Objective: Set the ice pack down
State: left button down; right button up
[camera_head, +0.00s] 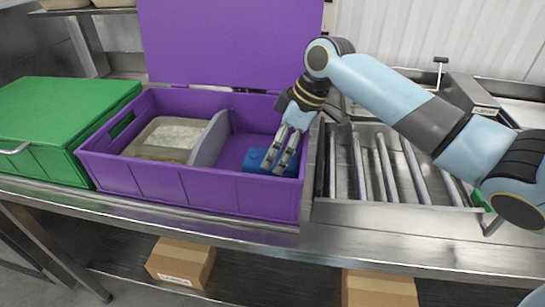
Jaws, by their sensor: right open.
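The ice pack (256,162) is a blue block inside the right compartment of the open purple crate (190,192). It lies on or close to the crate floor, near the front and right walls. My right gripper (274,170) reaches down into that compartment from the upper right. Its fingers are open and sit over the ice pack, covering part of it. I cannot tell whether the fingertips touch it. A grey divider (210,139) separates this compartment from the left one, which holds a pale tray-like container (166,136). My left gripper is not in view.
A closed green box (55,115) stands left of the crate. The purple lid (230,40) stands upright behind it. A metal roller section (385,170) lies to the right. Cardboard boxes (181,262) sit on the lower shelf. The metal counter's front edge (400,245) is clear.

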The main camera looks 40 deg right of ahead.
jog(key=v, duration=0.8)
jog(key=shift+r, duration=0.1)
